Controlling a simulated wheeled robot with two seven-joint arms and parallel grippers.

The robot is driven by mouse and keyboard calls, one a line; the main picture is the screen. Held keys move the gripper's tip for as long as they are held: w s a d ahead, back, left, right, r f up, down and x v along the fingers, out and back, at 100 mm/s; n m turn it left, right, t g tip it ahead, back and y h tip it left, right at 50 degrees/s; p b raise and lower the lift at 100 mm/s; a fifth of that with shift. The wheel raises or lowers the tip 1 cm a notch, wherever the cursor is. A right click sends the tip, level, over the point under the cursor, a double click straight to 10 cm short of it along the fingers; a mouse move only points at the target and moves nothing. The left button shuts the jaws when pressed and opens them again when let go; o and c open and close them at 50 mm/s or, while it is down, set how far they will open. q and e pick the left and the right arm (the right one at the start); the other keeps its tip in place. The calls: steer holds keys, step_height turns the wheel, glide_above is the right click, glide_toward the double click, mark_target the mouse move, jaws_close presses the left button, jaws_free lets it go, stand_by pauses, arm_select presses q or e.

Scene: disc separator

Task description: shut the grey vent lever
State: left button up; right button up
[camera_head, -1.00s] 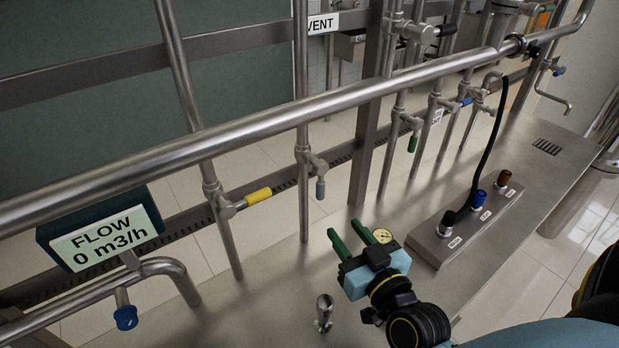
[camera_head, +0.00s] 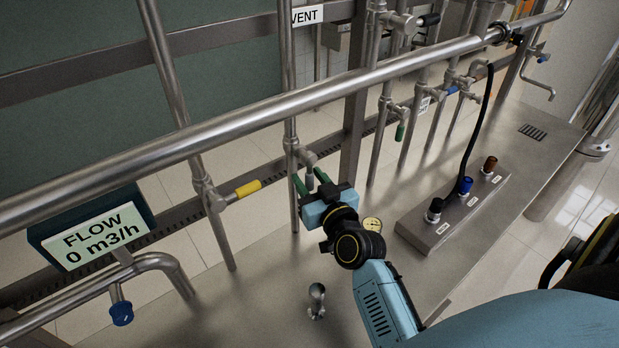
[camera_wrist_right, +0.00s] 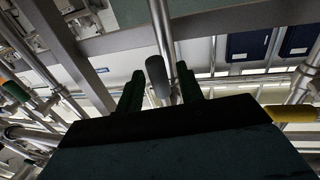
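The grey vent lever (camera_head: 310,178) hangs down from its valve on the vertical pipe below the VENT sign (camera_head: 307,15). My right gripper (camera_head: 309,182) is open at the lever, with its green fingers pointing up at it. In the right wrist view the lever's grey handle (camera_wrist_right: 157,76) shows between the two fingers of my right gripper (camera_wrist_right: 160,92), apart from both. In the head view the fingers and the blue gripper body partly hide the lever's lower end. My left gripper is not in view.
A yellow lever (camera_head: 248,189) is on the pipe to the left, and a green lever (camera_head: 400,132) is to the right. A thick horizontal pipe (camera_head: 250,113) crosses above.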

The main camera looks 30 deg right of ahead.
steer(key=shift+w, duration=0.25)
jaws_close()
